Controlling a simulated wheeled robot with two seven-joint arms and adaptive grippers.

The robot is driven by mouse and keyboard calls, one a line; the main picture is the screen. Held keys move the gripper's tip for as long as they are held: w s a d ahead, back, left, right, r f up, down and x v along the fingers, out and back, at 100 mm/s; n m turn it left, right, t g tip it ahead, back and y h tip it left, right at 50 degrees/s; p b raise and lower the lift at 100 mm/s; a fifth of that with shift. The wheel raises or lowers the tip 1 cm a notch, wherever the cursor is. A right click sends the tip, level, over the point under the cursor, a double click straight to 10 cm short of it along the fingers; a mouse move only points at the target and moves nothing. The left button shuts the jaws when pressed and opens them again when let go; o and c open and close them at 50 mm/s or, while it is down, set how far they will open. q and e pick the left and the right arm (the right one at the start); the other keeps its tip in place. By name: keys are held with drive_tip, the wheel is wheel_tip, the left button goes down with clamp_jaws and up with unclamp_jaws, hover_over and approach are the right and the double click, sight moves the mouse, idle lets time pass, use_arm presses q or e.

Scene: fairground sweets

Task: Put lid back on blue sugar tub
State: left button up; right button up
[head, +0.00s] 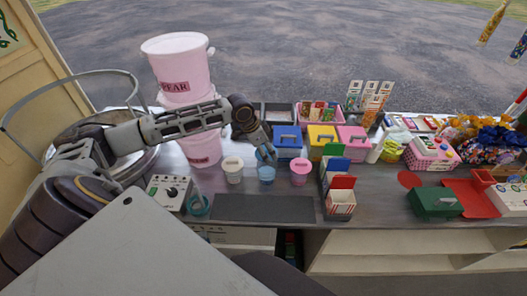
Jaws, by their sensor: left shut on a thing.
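The small blue sugar tub (266,176) stands on the counter between a white tub and a pink tub. My left gripper (266,156) points down right above it, shut on a blue lid (261,154). The lid is small and partly hidden by the fingers. I cannot tell whether it touches the tub's rim. My right gripper is not in view.
A white tub (233,172) stands close on the left and a pink tub (300,172) on the right. Behind is a blue box (288,150) with a handle. A dark mat (264,208) in front is clear. Tall pink buckets (178,55) stand behind my left arm.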

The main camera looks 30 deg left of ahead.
use_arm(q)
drive_tip(key=shift+w+d+n, duration=0.1)
drive_tip(key=shift+d+n, duration=0.05)
drive_tip(key=shift+n, duration=0.45)
drive_tip(key=shift+n+y, duration=0.4)
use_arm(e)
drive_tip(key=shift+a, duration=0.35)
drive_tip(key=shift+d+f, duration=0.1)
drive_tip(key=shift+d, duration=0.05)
